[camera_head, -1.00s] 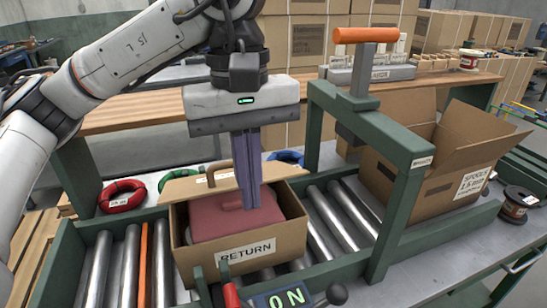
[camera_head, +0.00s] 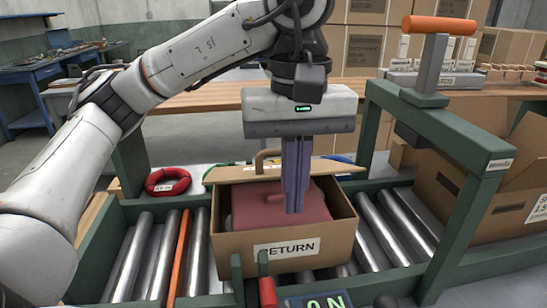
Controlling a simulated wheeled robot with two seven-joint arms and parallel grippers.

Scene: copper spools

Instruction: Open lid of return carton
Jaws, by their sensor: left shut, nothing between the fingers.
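The return carton (camera_head: 232,246) sits on the metal rollers in the head view, with a white RETURN label (camera_head: 286,248) on its front. Its lid (camera_head: 232,173) is swung up and back at the rear edge, with a tan handle (camera_head: 262,160) on it. A dull red block-like thing (camera_head: 258,207) lies inside the carton. My left gripper (camera_head: 294,210) points down over the carton, its purple-grey fingers shut with nothing between them. The fingers hide part of the red thing and of the lid; whether they touch either I cannot tell. My right gripper is out of view.
A green press frame with an orange handle (camera_head: 439,25) stands right of the carton over the rollers. A larger open box (camera_head: 512,190) is beyond it. A red ring (camera_head: 167,182) lies at left. Bare rollers (camera_head: 142,255) lie left of the carton.

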